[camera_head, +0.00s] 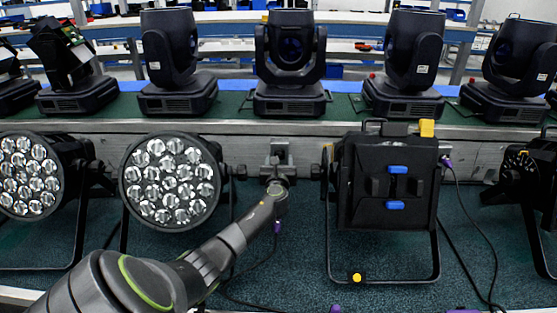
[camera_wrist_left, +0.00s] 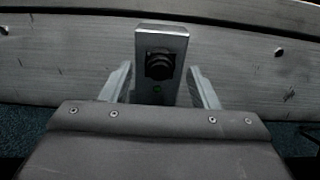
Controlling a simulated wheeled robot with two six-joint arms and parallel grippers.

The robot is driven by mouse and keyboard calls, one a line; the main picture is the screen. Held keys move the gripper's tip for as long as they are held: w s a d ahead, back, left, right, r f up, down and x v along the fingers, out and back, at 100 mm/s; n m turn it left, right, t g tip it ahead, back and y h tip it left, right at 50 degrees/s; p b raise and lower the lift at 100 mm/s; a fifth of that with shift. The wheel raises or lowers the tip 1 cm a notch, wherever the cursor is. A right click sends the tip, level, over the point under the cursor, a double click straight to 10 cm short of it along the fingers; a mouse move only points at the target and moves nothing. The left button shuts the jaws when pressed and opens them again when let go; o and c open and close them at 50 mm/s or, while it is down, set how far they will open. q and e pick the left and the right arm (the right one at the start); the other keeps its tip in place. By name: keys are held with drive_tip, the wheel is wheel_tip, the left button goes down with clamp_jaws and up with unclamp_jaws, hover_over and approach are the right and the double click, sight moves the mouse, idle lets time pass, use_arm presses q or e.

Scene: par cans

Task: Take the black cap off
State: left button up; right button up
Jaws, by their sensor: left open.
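In the left wrist view a grey metal block (camera_wrist_left: 180,40) stands upright against the long grey rail. My left gripper (camera_wrist_left: 160,88) is open, with one finger on each side of the block. Whether the fingers touch it, I cannot tell. In the head view my left gripper (camera_head: 278,165) is at the rail between two lamps, and the cap cannot be made out there. My right gripper is not in view.
A round par lamp (camera_head: 173,182) hangs left of my gripper. A square black fixture (camera_head: 388,182) with blue and yellow parts stands to the right. Several moving-head lights, one directly above (camera_head: 290,62), stand on the green shelf. Cables hang below the rail.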

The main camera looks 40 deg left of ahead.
use_arm(q)
drive_tip(key=shift+w+a, duration=0.15)
drive_tip(key=shift+w, duration=0.05)
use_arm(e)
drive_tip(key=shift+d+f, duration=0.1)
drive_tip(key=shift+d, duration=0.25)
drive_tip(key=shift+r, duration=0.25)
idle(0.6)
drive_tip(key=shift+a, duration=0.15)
use_arm(q)
drive_tip(key=shift+c, duration=1.4)
clamp_jaws()
drive_tip(key=shift+p, duration=0.35)
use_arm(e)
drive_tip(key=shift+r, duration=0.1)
